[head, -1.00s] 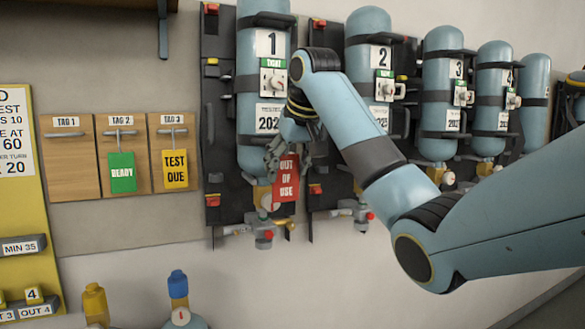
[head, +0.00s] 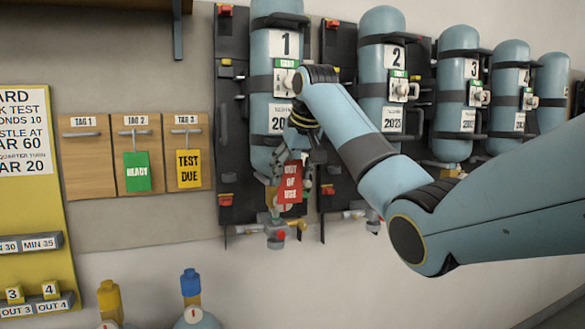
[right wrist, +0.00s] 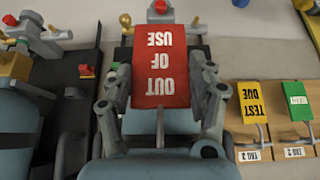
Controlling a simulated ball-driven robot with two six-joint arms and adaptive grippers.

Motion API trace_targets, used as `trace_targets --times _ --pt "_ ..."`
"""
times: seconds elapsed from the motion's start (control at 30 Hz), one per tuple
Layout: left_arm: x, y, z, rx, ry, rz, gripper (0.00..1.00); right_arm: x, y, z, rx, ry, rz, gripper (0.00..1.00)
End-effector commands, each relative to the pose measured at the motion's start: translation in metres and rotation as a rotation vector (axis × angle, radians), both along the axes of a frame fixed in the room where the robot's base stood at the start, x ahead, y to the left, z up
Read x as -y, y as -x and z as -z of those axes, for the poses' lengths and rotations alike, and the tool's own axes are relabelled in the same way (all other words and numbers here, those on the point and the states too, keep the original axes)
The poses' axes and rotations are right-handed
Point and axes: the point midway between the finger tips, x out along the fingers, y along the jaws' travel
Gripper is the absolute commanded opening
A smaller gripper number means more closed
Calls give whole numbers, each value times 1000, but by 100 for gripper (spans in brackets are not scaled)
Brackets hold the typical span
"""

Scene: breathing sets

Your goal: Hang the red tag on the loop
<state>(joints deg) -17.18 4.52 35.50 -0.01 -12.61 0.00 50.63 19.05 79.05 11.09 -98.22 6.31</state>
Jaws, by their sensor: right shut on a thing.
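The red tag (head: 290,182) reads OUT OF USE. My right gripper (head: 278,168) is shut on it and holds it in front of the lower part of breathing set 1 (head: 275,95). In the right wrist view the tag (right wrist: 160,60) sits upside down between the two fingers (right wrist: 162,100), with a thin grey stem at its lower edge. I cannot make out the loop for certain; the gripper and tag cover part of set 1. My left gripper is out of view.
The TAG 1 hook (head: 82,134) is bare. A green READY tag (head: 137,172) and a yellow TEST DUE tag (head: 189,169) hang beside it. Breathing set 2 (head: 382,75) stands right of set 1, with valves and hoses below both.

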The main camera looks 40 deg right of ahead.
Motion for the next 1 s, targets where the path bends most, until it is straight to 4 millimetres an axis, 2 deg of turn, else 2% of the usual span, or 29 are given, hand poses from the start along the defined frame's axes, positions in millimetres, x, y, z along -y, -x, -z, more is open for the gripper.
trace_targets --times 0.23,0.27,0.43,0.77,1.0 --pt "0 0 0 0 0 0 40 0 0 0 0 0 0 36" --pt "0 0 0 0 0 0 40 0 0 0 0 0 0 61" --pt "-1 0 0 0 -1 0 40 0 0 0 0 0 0 84" --pt "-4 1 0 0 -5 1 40 0 2 -3 1 0 0 85" --pt "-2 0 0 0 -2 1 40 -4 21 -35 3 0 1 85"
